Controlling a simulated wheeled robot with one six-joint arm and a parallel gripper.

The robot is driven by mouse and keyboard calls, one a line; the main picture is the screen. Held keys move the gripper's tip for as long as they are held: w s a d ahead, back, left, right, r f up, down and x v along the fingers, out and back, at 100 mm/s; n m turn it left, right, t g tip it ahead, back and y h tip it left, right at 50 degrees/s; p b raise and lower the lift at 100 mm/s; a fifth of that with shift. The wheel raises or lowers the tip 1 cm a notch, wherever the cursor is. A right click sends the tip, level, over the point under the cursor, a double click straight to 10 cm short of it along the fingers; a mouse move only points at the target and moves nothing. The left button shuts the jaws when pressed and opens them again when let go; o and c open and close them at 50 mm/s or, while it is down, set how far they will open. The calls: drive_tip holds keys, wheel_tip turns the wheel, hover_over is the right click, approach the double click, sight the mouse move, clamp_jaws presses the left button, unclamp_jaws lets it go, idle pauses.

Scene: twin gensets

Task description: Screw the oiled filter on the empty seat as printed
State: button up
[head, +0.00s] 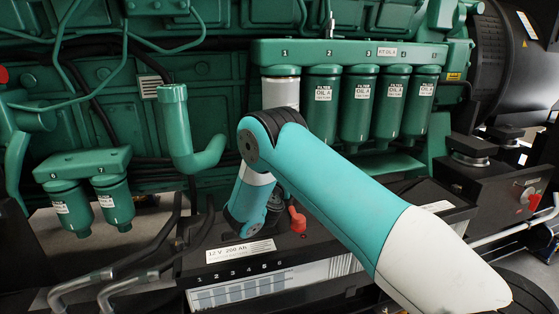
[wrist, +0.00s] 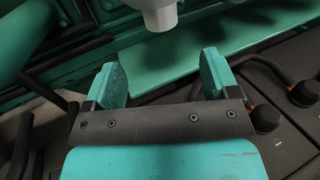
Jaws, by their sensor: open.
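A white filter (head: 280,92) hangs upright under the seat marked 1 of the green filter header (head: 350,53). Its upper edge meets the seat; I cannot tell how tightly it is screwed on. In the wrist view the pale lower end of this filter (wrist: 158,12) shows at the top, with a small stub beneath. My gripper (wrist: 162,66) is open and empty, its two teal fingers apart below the filter and not touching it. In the head view my arm hides the gripper and the filter's lower end. The print on the white filter is not readable.
Several green filters (head: 361,105) labelled OIL A hang on the same header. Two more green filters (head: 115,203) hang at left under marks 6 and 7. A bent green pipe (head: 180,130) stands left of the white filter. A black battery (head: 240,252) with a red terminal (head: 297,220) lies below.

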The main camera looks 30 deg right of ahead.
drive_tip(key=x, duration=1.1)
drive_tip(key=shift+w+d, duration=0.2)
drive_tip(key=shift+d, duration=0.1)
drive_tip(key=shift+x, duration=0.8)
